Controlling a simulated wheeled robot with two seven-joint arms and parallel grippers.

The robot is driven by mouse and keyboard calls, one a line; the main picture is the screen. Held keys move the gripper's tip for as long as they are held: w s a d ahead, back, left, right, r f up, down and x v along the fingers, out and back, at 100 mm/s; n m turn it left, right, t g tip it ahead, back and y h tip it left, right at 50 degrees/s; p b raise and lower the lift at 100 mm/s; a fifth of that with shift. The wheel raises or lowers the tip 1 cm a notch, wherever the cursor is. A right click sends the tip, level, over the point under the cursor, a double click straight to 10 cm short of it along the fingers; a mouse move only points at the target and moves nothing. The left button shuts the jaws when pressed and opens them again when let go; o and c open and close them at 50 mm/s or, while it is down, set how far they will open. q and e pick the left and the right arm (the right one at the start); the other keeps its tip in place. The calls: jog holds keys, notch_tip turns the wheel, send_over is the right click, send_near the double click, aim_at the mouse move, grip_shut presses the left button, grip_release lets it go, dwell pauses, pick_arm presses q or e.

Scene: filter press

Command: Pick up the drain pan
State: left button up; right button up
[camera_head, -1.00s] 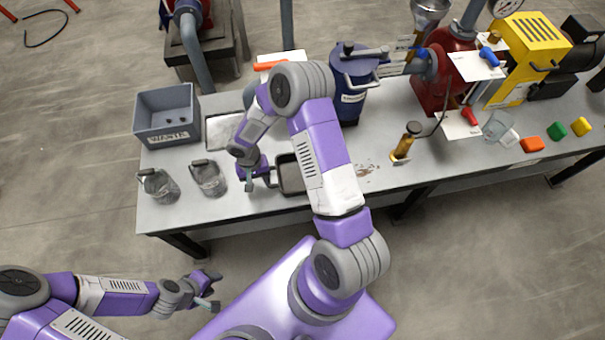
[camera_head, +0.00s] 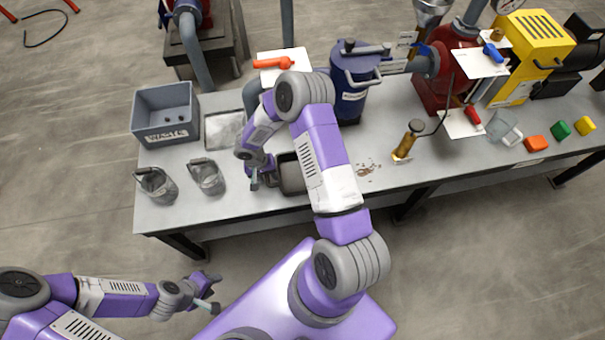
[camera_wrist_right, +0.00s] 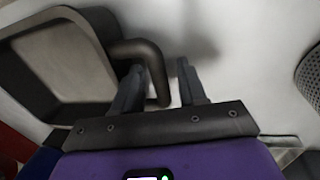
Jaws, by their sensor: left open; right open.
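The drain pan (camera_head: 291,177) is a dark, shallow rectangular pan lying on the bench, partly hidden by my right arm in the head view. In the right wrist view the pan (camera_wrist_right: 62,62) fills the upper left, and its dark bent handle (camera_wrist_right: 150,62) reaches toward my fingers. My right gripper (camera_head: 262,178) is open at the handle side of the pan. In the wrist view its fingers (camera_wrist_right: 161,78) stand on both sides of the handle's end, not closed on it. My left gripper (camera_head: 208,292) is open and empty, low in front of the bench.
A grey waste bin (camera_head: 166,135) and a flat tray (camera_head: 222,129) lie behind. A blue filter vessel (camera_head: 350,100) stands behind the arm.

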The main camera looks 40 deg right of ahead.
grip_shut()
